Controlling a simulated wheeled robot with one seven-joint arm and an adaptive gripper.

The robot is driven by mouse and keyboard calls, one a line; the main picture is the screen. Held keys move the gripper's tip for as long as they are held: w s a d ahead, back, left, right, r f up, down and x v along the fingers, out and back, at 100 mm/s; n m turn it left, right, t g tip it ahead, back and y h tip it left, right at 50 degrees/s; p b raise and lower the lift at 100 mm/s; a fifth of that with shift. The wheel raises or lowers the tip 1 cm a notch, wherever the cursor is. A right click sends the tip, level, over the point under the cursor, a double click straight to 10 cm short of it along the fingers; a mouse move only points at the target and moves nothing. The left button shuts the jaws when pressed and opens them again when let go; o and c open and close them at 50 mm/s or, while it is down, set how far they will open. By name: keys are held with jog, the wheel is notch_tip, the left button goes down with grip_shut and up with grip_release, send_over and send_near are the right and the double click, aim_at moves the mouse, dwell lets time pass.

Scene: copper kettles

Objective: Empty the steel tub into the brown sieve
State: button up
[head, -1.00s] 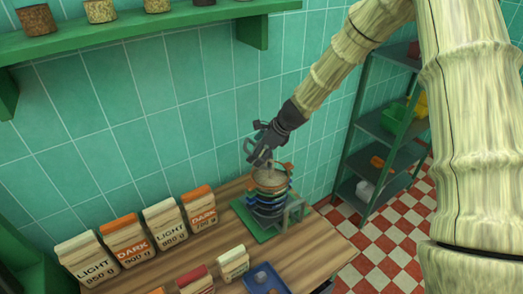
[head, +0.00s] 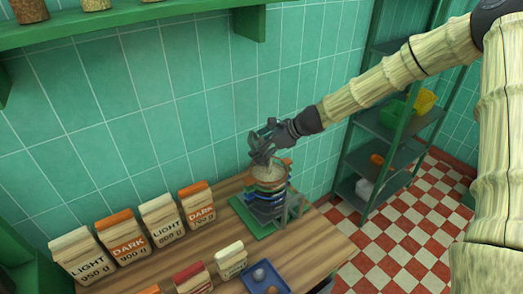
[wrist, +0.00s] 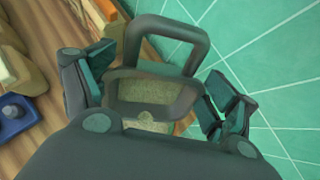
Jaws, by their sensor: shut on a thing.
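My gripper (head: 264,148) is above the stack at the back of the table, its fingers closed around a grey, frame-like object that I take for the steel tub (wrist: 150,73). In the wrist view the tub shows as a rounded grey rim with a loop beyond it, between the finger pads. Speckled tan material shows through the rim; whether it lies in the tub or below it, I cannot tell. The brown sieve (head: 267,171) appears to be the tan round top of the stack, close under the gripper. Its inside is mostly hidden in the head view.
The stack has several coloured layers and stands on a green base (head: 247,216). Several LIGHT and DARK bags (head: 127,238) line the wall side. A blue tray (head: 266,279) lies at the front. A green shelf (head: 140,33) hangs above; a rack (head: 385,125) stands right.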

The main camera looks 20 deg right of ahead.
jog(key=shift+s+d+f+t+y+b, duration=0.3)
jog(key=shift+y+b, duration=0.6)
jog(key=shift+b, duration=1.7)
jog(key=shift+d+f+y+b, duration=0.2)
jog(key=shift+d+y+b, duration=0.1)
jog(key=shift+b, duration=0.45)
jog(key=y+b, duration=0.1)
jog(key=b, duration=0.2)
jog(key=d+f+t+y+b, duration=0.1)
jog(key=b, duration=0.2)
jog(key=shift+s+d+m+t+b, duration=0.1)
jog(key=shift+s+m+t+b, duration=0.2)
jog(key=shift+b, duration=0.1)
jog(key=y+b, duration=0.1)
jog(key=b, duration=0.2)
jog(key=d+t+y+b, duration=0.1)
jog(key=b, duration=0.2)
jog(key=shift+s+f, duration=0.2)
jog(key=shift+f, duration=0.1)
jog(key=shift+d+b, duration=0.1)
jog(key=shift+b, duration=0.2)
jog(key=shift+s+d+r+t+y+b, duration=0.15)
jog(key=shift+t+y+b, duration=0.15)
jog(key=shift+b, duration=0.35)
jog(key=shift+r+p, duration=0.15)
jog(key=shift+p, duration=0.2)
